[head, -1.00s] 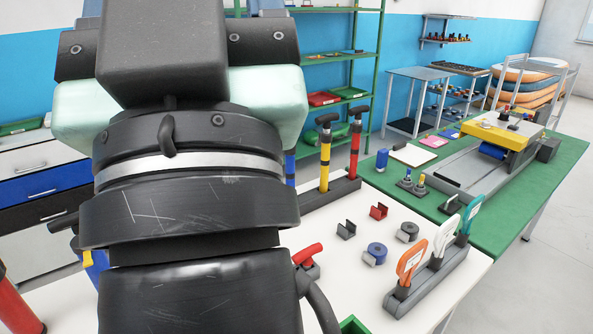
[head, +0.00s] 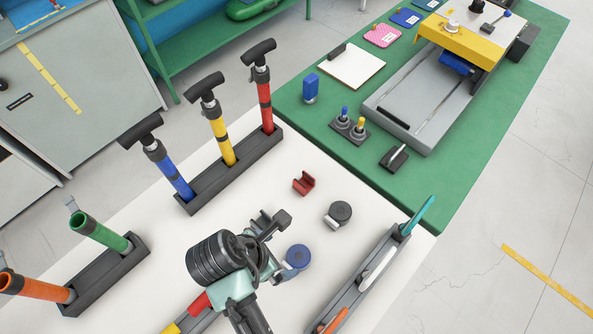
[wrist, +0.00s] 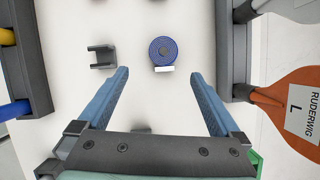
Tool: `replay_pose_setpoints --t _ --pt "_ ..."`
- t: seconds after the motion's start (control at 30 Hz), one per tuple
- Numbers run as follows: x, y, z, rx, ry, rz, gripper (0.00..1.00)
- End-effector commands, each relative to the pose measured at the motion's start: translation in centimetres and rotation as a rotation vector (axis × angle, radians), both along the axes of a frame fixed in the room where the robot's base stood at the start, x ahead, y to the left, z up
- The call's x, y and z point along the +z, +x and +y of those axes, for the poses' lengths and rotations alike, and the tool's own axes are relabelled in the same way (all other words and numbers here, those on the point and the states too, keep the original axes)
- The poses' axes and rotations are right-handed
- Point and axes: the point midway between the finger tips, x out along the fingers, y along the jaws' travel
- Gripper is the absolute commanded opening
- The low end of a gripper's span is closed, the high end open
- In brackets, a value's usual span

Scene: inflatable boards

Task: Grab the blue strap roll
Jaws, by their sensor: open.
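The blue strap roll (head: 298,257) lies on the white table, just right of my gripper in the head view. In the wrist view the blue strap roll (wrist: 163,51) shows as a tight blue coil with a white tab at its near edge. My gripper (wrist: 160,82) is open and empty, its two blue fingers spread wide. My gripper (head: 283,246) is partly hidden by my wrist in the head view.
A dark clip (wrist: 102,57) lies left of the roll. A grey roll (head: 340,212) and a red clip (head: 304,183) lie farther back. The paddle rack (wrist: 232,50) stands close on the right. Pumps (head: 222,140) stand in a rack on the left.

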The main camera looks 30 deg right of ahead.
Motion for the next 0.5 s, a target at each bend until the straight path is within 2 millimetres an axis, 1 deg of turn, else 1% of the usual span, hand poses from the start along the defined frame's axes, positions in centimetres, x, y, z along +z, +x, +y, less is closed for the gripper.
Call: replay_pose_setpoints --t 0.07,0.3,0.4,0.5 --pt "-1.1 -0.5 -0.4 0.007 -0.005 0.026 1.0" --pt "-5.3 -0.1 -2.1 0.007 -0.003 0.023 1.0" --pt "-6.4 0.1 -2.5 0.007 -0.003 0.02 1.0" --pt "-7.0 0.2 -2.8 0.008 -0.003 0.018 1.0"
